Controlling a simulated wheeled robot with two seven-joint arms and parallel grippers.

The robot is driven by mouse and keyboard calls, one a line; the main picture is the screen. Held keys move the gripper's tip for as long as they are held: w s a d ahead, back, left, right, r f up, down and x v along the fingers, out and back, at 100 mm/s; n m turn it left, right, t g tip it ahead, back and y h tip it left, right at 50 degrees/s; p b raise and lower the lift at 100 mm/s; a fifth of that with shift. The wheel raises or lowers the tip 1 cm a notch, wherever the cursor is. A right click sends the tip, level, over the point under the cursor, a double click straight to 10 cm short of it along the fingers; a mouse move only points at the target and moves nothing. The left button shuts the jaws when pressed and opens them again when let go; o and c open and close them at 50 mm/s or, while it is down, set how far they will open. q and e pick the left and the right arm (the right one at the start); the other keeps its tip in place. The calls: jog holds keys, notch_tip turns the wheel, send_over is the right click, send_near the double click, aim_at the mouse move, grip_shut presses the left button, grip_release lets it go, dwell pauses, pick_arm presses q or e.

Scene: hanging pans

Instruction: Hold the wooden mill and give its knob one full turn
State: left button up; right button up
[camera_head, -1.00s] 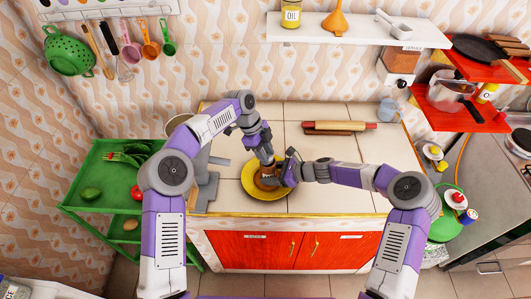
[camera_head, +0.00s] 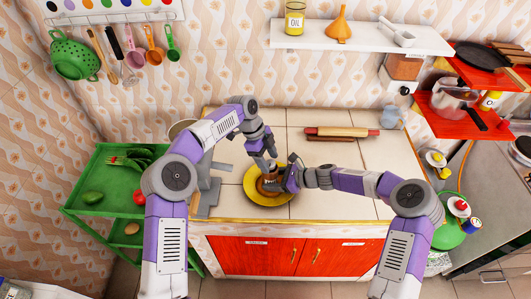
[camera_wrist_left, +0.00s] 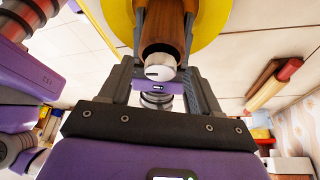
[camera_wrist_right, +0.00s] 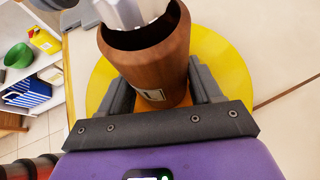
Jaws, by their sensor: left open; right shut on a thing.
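The wooden mill (camera_head: 269,181) stands on the yellow plate (camera_head: 250,193) on the tiled counter. Its brown body (camera_wrist_right: 150,62) fills the space between the fingers of my right gripper (camera_wrist_right: 160,85), which is shut on it from the right. A small pale label shows on the body. The silver knob (camera_wrist_left: 160,73) sits at the mill's top end in the left wrist view. My left gripper (camera_head: 268,162) comes down from above, open, with its fingers on either side of the knob and a gap visible. The mill's base is partly hidden in the head view.
A rolling pin (camera_head: 340,132) lies at the back of the counter, with a glass jug (camera_head: 389,117) to its right. A grey object (camera_head: 207,190) stands left of the plate. The counter right of the plate is mostly clear under my right arm.

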pick_arm(q)
jog(key=v, duration=1.2)
dwell(0.3)
